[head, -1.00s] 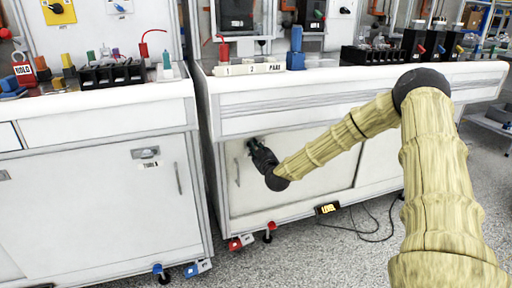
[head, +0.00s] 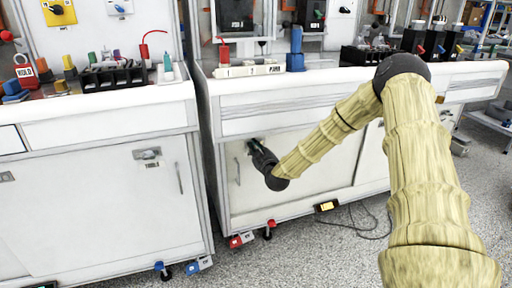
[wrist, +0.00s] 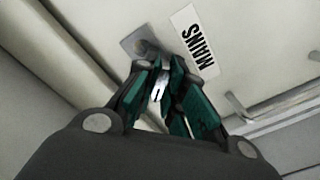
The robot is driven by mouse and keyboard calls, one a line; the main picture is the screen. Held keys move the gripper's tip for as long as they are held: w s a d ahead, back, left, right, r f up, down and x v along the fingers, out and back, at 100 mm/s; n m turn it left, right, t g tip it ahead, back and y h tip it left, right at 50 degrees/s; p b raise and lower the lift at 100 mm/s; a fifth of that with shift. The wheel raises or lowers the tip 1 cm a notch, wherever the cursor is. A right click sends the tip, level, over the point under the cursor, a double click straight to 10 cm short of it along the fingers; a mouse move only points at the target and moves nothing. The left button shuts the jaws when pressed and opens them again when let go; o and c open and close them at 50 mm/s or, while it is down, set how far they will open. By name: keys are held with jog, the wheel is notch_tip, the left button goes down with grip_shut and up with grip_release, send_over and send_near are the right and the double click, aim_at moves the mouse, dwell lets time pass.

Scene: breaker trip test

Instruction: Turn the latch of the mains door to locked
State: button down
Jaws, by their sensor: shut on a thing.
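The mains door (head: 310,174) is a white cabinet door under the right bench. Its label reads "MAINS" (wrist: 195,40) in the wrist view. The latch (wrist: 157,92) is a small metal lever in front of a grey plate (wrist: 138,43) on the door. My gripper (wrist: 160,90) is at the door's upper left, with its green-padded fingers on either side of the latch and shut on it. In the head view my gripper (head: 254,146) hides the latch. The fingers cover part of the lever, so its exact angle is hard to tell.
A vertical door handle (head: 237,171) is just left of my gripper, and it shows at the lower right of the wrist view (wrist: 280,105). The left bench has another door with a latch (head: 147,153). A yellow-faced device (head: 326,207) and cables lie on the floor.

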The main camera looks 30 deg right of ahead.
jog(key=shift+r+n+p, duration=0.15)
jog(key=shift+n+p, duration=0.25)
jog(key=shift+p, duration=0.05)
jog(key=shift+n+p, duration=0.5)
jog(key=shift+n, duration=0.1)
jog(key=shift+n+p, duration=0.7)
jog(key=shift+n, duration=0.3)
